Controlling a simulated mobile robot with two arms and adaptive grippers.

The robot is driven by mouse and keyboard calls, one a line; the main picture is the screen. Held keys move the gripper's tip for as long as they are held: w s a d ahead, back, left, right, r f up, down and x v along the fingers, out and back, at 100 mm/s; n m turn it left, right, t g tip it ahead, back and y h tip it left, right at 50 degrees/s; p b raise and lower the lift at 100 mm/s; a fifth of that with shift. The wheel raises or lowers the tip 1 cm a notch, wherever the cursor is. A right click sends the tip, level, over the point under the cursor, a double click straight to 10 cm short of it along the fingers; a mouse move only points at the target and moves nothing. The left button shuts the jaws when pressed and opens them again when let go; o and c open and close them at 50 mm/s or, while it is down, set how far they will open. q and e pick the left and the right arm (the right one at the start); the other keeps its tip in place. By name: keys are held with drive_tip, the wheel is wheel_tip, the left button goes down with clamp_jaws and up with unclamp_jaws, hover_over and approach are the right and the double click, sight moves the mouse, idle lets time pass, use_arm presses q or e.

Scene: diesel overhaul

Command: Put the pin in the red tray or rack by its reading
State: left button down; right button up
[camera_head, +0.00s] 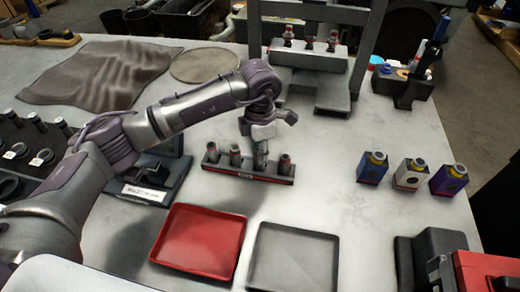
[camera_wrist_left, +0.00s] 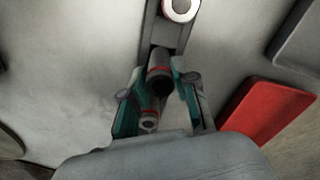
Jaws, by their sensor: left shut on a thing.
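A dark rack with a red front stripe (camera_head: 230,171) stands mid-table and holds several upright grey pins, one of them at its left end (camera_head: 213,153). My left gripper (camera_head: 261,141) is over the rack, shut on a pin (camera_head: 261,160), third from the left. The pin is upright and appears to be still in or just over its seat; I cannot tell which. In the left wrist view the pin (camera_wrist_left: 160,82) is dark with a red band between the green-sided fingers (camera_wrist_left: 158,92). The red tray (camera_head: 200,241) lies empty in front; it also shows in the wrist view (camera_wrist_left: 266,110).
A grey tray (camera_head: 293,258) lies right of the red one. A dark device with a white label (camera_head: 147,193) stands left of the rack; the label is unreadable. Three small bottles (camera_head: 409,174) stand at right. A grey press-like frame (camera_head: 318,92) stands behind the rack.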

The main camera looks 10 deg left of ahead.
use_arm(q)
drive_tip(key=shift+f+b, duration=0.3)
drive_tip(key=shift+f, duration=0.05)
drive_tip(key=shift+c, duration=2.1)
unclamp_jaws()
drive_tip(key=shift+r+p, duration=1.9)
drive_tip(key=shift+r, duration=2.15)
